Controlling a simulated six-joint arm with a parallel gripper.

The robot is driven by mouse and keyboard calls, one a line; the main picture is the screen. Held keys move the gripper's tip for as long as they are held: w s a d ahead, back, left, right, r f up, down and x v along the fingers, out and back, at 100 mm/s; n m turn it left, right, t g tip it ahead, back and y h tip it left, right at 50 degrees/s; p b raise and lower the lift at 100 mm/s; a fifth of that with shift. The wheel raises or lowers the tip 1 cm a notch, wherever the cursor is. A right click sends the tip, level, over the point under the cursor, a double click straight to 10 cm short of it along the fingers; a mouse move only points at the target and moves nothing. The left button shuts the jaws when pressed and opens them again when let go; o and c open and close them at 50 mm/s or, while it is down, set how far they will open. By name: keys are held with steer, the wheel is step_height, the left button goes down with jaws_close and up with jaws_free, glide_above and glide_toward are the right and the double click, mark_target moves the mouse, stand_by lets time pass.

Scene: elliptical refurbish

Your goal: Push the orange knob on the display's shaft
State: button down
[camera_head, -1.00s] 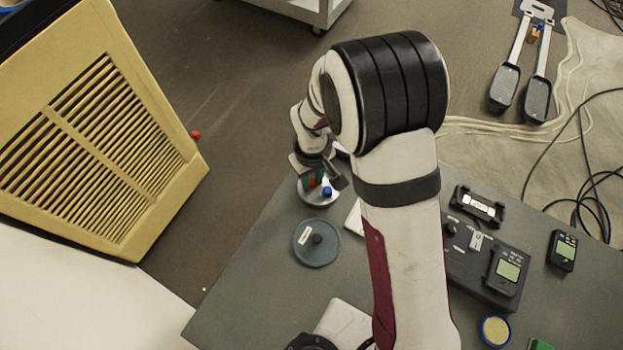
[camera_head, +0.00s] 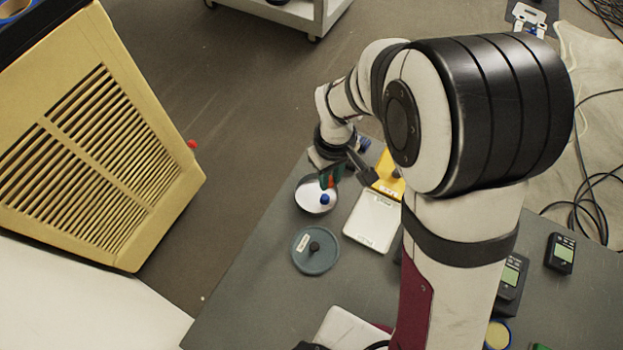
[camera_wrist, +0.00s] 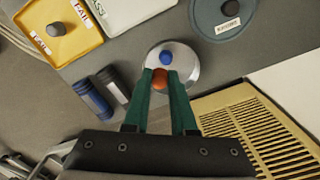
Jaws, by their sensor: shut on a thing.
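My gripper (camera_wrist: 161,82) has green fingers, shut on the orange knob (camera_wrist: 160,77) at their tips. The knob also shows small between the fingers in the head view (camera_head: 331,181). They are over or at the edge of a shiny round dish (camera_wrist: 188,68); the height above it is hard to judge. A blue knob (camera_wrist: 166,57) sits in the dish just beyond the orange one. A display with a green screen (camera_head: 511,271) is partly hidden behind my arm in the head view. Its shaft cannot be made out.
A grey round lid-like disc (camera_head: 315,251), a white tray (camera_head: 374,222) and a yellow tray (camera_head: 388,178) lie near the dish. Two dark cylinders (camera_wrist: 98,95) stand beside it. A handheld meter (camera_head: 561,252) is at the right. A yellow louvred cabinet (camera_head: 100,150) stands left, across a gap.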

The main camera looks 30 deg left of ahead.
steer(key=w+d+r, duration=0.2)
steer(key=d+r, duration=0.2)
steer(key=d, duration=0.4)
steer(key=m, duration=0.9)
glide_toward(513, 287)
steer(key=shift+s+a+f, duration=0.2)
steer(key=shift+s+a, duration=0.5)
steer(key=shift+a, duration=0.05)
steer(key=shift+f, duration=2.6)
steer(key=shift+f, duration=0.6)
steer(key=c, duration=0.7)
jaws_free()
steer(key=shift+o, duration=0.2)
